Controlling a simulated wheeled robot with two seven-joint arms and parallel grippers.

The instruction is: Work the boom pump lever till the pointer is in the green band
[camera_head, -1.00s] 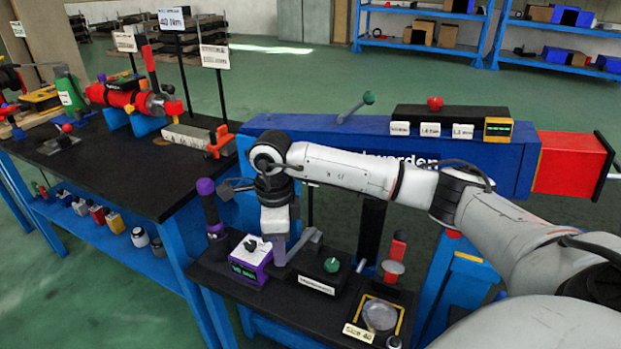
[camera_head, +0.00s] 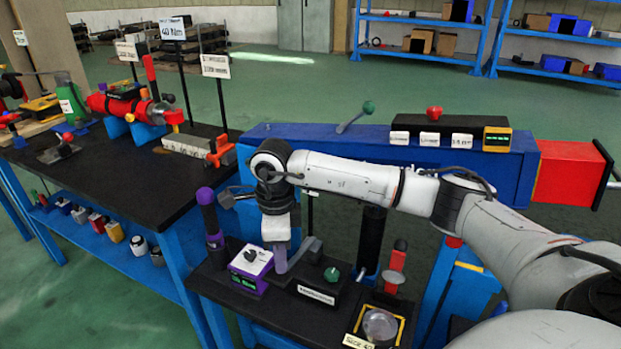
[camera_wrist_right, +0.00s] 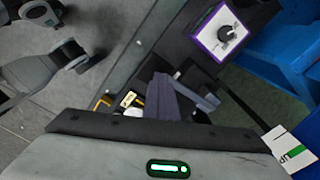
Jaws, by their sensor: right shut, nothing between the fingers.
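The blue boom (camera_head: 300,140) runs across the view, with a red end block (camera_head: 570,172). A lever with a green knob (camera_head: 368,106) leans on its top. On the low black bench in front, a black pump block (camera_head: 318,287) carries a green knob and a label, with a grey lever arm (camera_head: 306,252) beside it. My right gripper (camera_head: 281,262) points down between this block and a purple-edged dial box (camera_head: 250,266). It is shut and empty; whether it touches the grey arm I cannot tell. I cannot make out a pointer or green band. My left gripper is out of view.
A purple-topped post (camera_head: 209,225) stands left of the dial box. A red-topped post (camera_head: 395,265) and a round glass-like dish (camera_head: 380,325) are to the right. A black workbench (camera_head: 110,185) with red tools stands at left. Green floor lies open behind.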

